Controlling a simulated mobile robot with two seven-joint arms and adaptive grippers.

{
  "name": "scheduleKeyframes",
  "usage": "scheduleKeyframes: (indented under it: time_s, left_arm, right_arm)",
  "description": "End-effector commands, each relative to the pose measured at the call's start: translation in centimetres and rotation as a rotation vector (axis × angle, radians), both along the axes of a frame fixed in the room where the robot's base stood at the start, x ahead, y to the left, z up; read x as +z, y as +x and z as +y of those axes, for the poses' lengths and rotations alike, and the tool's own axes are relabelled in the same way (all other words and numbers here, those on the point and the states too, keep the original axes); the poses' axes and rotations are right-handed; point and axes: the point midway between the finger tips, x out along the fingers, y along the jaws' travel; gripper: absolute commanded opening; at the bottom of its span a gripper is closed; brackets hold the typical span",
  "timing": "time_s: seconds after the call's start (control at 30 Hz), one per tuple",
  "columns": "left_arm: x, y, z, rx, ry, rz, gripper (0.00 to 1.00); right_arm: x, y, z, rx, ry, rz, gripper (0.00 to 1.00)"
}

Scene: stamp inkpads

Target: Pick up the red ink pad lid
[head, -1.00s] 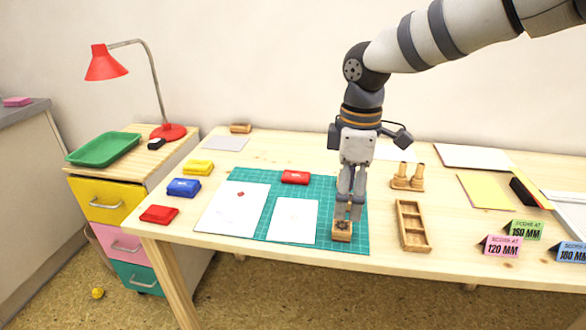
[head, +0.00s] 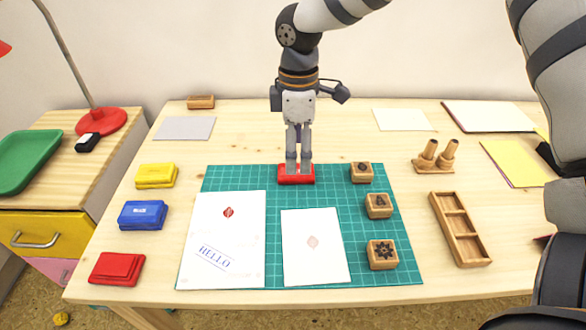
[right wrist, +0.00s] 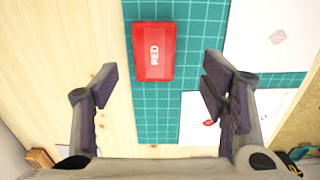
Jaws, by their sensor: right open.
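The red ink pad lid (head: 297,180) lies on the far part of the green cutting mat. In the right wrist view the lid (right wrist: 154,65) is a red rectangle with the word RED in white. My right gripper (head: 298,168) points down over the lid and hides part of it in the head view. In the right wrist view this gripper (right wrist: 160,82) is open, its fingers wide apart, with the lid between and just beyond the tips and nothing held. An unlabelled red ink pad (head: 117,268) sits at the front left. My left gripper is not in view.
Yellow (head: 156,176) and blue (head: 143,215) ink pads stand left of the mat (head: 215,180). Two white sheets lie on it, one with HELLO (head: 222,235). Three wooden stamps line its right side, the nearest (head: 383,254) close to a wooden tray (head: 436,202).

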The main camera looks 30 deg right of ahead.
Motion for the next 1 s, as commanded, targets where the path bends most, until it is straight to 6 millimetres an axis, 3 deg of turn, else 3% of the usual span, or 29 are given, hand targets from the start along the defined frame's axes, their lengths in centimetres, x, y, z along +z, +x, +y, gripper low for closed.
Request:
scheduleKeyframes:
  time_s: [0.3, 0.57, 0.73, 1.0]
  left_arm:
    - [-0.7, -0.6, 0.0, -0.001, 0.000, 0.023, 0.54]
    - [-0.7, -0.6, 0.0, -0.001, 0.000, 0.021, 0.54]
    - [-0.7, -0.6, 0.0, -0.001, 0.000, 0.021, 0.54]
    - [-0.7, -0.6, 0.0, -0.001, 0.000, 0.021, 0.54]
  right_arm:
    - [-5.3, 0.5, -0.2, 0.000, 0.002, 0.003, 0.67]
    - [-5.5, 0.6, -0.2, 0.000, 0.000, -0.004, 0.67]
    - [-5.5, 0.6, -0.2, 0.000, 0.000, -0.004, 0.28]
    - [-5.5, 0.6, -0.2, 0.001, 0.000, -0.002, 0.28]
